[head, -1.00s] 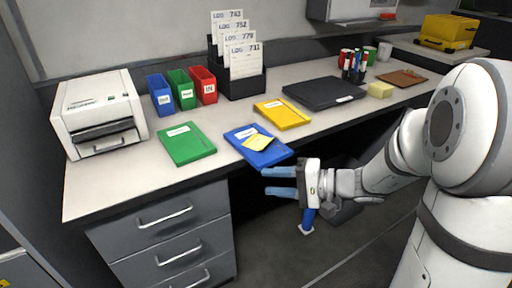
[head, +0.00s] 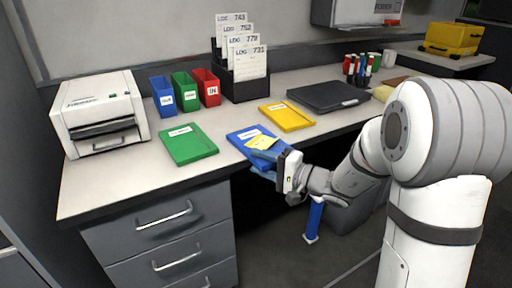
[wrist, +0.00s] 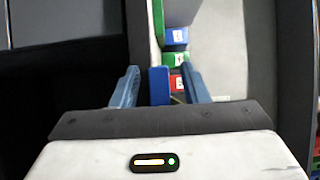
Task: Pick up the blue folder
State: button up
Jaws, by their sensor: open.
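The blue folder (head: 240,137) lies on the desk at its front edge, with its front right corner toward my gripper. A yellow note (head: 262,142) lies on top of it. My gripper (head: 270,163) is open at that front corner, and its body hides part of the folder. In the wrist view, a narrow blue edge, apparently the folder (wrist: 159,86), stands between my two spread fingers (wrist: 160,88), closer to the left one. I cannot tell whether either finger touches it.
A green folder (head: 188,145) lies to the left and a yellow folder (head: 288,116) behind right. A closed dark laptop (head: 328,96), several coloured bins (head: 185,91) and a printer (head: 98,112) stand farther back. The desk's drawers (head: 165,225) are below left.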

grip_shut()
dwell(0.4)
jog(key=shift+r, duration=0.1)
